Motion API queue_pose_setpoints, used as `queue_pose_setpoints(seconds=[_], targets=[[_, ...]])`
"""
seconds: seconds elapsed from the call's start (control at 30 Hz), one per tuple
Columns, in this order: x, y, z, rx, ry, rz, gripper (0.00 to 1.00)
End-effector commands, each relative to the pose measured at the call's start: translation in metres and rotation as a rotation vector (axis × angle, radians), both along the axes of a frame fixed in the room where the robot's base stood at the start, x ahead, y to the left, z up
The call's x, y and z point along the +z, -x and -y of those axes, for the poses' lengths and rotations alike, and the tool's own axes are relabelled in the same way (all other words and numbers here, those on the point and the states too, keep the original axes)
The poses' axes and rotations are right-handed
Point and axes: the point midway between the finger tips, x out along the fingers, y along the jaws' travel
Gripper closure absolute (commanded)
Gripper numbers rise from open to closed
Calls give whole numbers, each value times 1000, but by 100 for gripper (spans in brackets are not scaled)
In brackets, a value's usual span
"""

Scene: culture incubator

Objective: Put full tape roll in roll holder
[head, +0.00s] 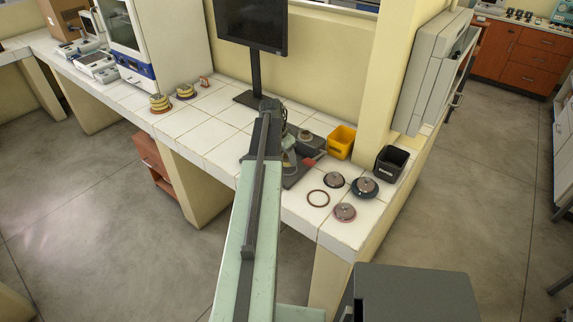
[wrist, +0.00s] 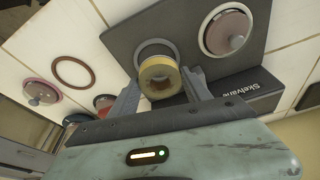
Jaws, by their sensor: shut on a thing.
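My gripper (wrist: 161,88) is shut on a yellow tape roll (wrist: 160,70), with one finger on each side of it. The roll's round face and brown centre show in the wrist view. Behind it is a dark base (wrist: 122,45) lettered "Skelvane", probably the roll holder, with a pale ring (wrist: 157,46) and a reddish knobbed disc (wrist: 228,33). The roll overlaps the base in the picture; I cannot tell whether they touch. In the head view my arm hides much of the base (head: 293,182), and the gripper and held roll are hard to make out.
Right of the base lie a red-brown ring (head: 318,198) and knobbed discs (head: 345,212). A yellow bin (head: 341,142) and black bin (head: 391,163) stand behind them. Stacked yellow rolls (head: 158,103) stand left, and a monitor (head: 252,25) behind.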

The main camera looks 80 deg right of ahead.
Motion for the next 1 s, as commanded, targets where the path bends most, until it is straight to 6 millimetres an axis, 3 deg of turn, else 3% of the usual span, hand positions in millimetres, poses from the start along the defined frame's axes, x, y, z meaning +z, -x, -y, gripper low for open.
queue_pose_setpoints(seconds=[0.03,0.13,0.53,0.57,0.6,0.63,1.0], targets=[[-21,-1,-1,0,-1,1,89],[-37,-1,-2,0,-1,1,89],[-38,0,-2,-1,-1,1,89],[-37,0,-2,-1,-1,1,38],[-37,0,-2,-1,-1,1,27],[-37,0,-2,-1,-1,1,22],[-34,0,-2,-2,-1,0,22]])
